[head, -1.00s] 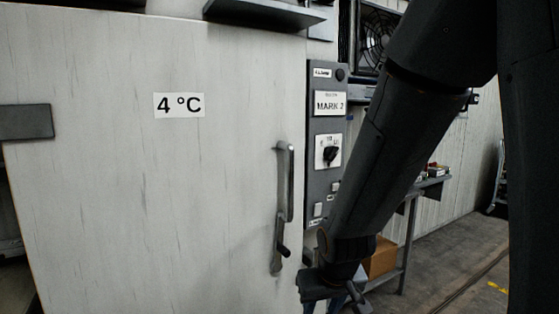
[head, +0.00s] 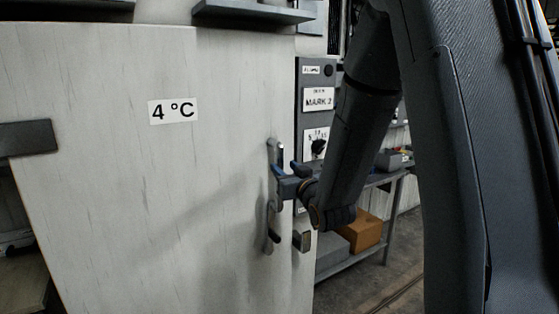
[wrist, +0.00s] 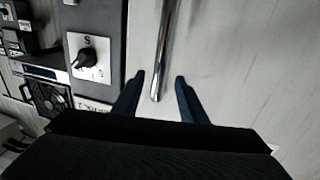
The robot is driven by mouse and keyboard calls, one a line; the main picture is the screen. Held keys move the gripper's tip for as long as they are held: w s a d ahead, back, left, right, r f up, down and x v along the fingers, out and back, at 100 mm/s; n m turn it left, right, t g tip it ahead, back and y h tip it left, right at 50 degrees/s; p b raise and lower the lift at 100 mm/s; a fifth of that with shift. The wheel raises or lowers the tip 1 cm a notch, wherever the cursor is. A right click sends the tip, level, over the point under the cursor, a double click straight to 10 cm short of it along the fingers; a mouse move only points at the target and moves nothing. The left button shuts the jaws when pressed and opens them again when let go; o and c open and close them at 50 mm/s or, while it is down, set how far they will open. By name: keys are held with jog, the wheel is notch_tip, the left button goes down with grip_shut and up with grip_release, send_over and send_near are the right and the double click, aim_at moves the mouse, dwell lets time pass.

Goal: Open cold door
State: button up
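The cold door (head: 110,200) is a pale, streaked panel with a "4 °C" label (head: 173,110); it fills the left of the head view and looks shut. Its upright metal handle (head: 273,152) is near the right edge, with a lever (head: 270,238) below. My gripper (head: 279,180) is at the handle, hiding its middle. In the wrist view, my gripper (wrist: 160,78) is open, with one finger on each side of the shiny handle bar (wrist: 163,45). Gaps show on both sides of the bar, so the fingers are not closed on it.
A dark control panel (head: 312,75) with a knob and a "MARK 2" label stands right of the door; its knob (wrist: 87,58) shows in the wrist view. Farther right is a metal bench (head: 352,258) with a cardboard box (head: 361,229) on its lower shelf.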

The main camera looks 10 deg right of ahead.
aim_at(281, 164)
jog(key=shift+w+a+p, duration=0.2)
jog(key=shift+w+p, duration=0.25)
jog(key=shift+w, duration=0.95)
jog(key=shift+w+a+p, duration=0.15)
jog(key=shift+w+p, duration=0.25)
jog(key=shift+w, duration=0.95)
jog(key=shift+c, duration=0.3)
grip_shut()
